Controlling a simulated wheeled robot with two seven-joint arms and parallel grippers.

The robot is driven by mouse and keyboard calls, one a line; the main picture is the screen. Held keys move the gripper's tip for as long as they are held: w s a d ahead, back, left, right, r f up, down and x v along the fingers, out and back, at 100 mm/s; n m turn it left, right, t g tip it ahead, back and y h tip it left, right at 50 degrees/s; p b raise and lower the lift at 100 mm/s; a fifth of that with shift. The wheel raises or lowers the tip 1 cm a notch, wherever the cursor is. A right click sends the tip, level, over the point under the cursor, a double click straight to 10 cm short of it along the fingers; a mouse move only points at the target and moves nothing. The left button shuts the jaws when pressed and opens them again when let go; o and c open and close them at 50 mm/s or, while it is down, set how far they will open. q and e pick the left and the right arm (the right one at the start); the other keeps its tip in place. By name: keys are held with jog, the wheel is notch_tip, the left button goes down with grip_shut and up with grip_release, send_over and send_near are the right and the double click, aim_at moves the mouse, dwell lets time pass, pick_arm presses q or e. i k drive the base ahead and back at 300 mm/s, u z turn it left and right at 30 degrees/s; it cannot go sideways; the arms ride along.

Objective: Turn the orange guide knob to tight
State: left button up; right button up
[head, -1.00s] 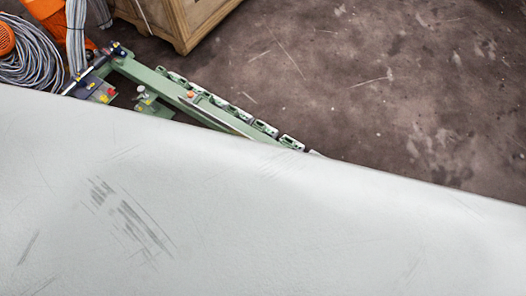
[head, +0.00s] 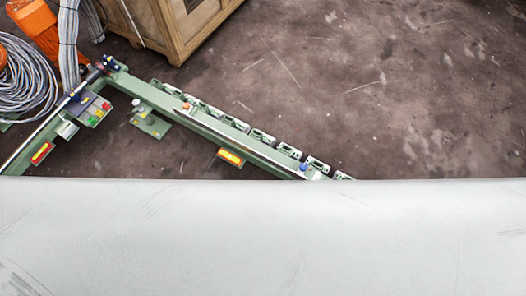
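A small orange knob (head: 186,106) sits on top of the long green rail (head: 222,130) in the upper left of the head view. It is too small to tell which way it is turned or how tight it is. No gripper shows in this view. A large pale, scuffed surface very near the camera covers the lower part of the picture and hides the near end of the rail. I cannot tell what this surface is.
A control box with coloured buttons (head: 89,109) is on the green frame at left. A small blue knob (head: 304,167) stands farther along the rail. Grey coiled cable (head: 24,80) and a wooden crate (head: 180,22) lie behind. The brown floor at right is clear.

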aim_at(186, 106)
jog(key=k, duration=0.55)
jog(key=u, duration=0.7)
jog(key=i, duration=0.65)
jog(key=u, duration=0.55)
jog(key=i, duration=1.35)
jog(key=z, duration=0.5)
